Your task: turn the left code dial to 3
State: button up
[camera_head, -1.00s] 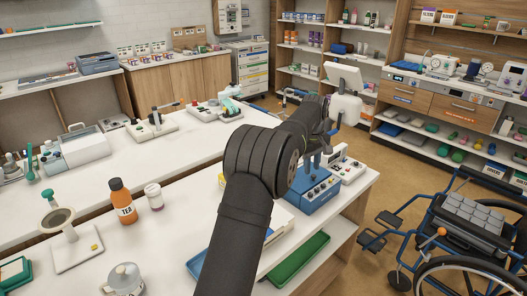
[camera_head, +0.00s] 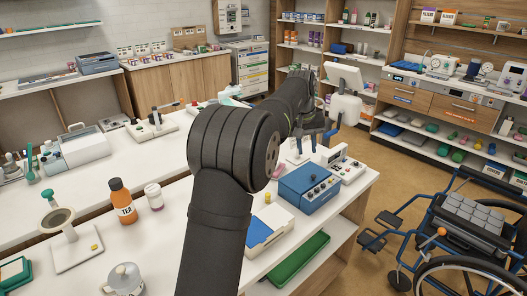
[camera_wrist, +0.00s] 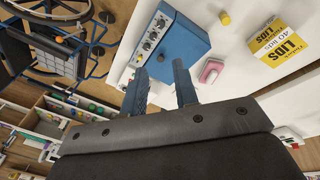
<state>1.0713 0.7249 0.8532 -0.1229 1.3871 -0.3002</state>
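A blue box (camera_head: 310,188) with a row of small dials on its front panel stands on the front counter in the head view. It also shows in the wrist view, where the dials (camera_wrist: 155,35) run along its left face. The numbers on them are too small to read, and I cannot tell which is the left code dial. My gripper (camera_head: 316,141) is above and behind the blue box, apart from it. In the wrist view, the two blue fingers of my gripper (camera_wrist: 159,67) are spread with nothing between them, close to the box's edge in the picture.
A white device with knobs (camera_head: 345,164) stands right beside the blue box. A white box with a blue panel (camera_head: 266,232) is in front of it. A yellow LIDS box (camera_wrist: 284,42) and a pink object (camera_wrist: 211,71) lie near the box. A wheelchair (camera_head: 460,230) stands at the right.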

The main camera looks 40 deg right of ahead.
jog(key=a+r+m+h, duration=0.2)
jog(key=a+m, duration=0.3)
jog(key=m, duration=0.4)
jog(key=x, duration=0.9)
jog(key=v, duration=0.9)
jog(key=a+r+n+t, duration=0.1)
jog(key=a+r+n, duration=0.1)
jog(key=a, duration=1)
jog(key=shift+w+r, duration=0.3)
jog(key=shift+w, duration=0.1)
jog(key=shift+d, duration=0.1)
jog(key=s+d+f+m, duration=0.1)
jog(key=d+f+m, duration=0.15)
jog(key=d, duration=0.85)
jog(key=x, duration=0.9)
jog(key=shift+s+d+g, duration=0.3)
jog(key=shift+s+g, duration=0.1)
jog(key=shift+s, duration=0.05)
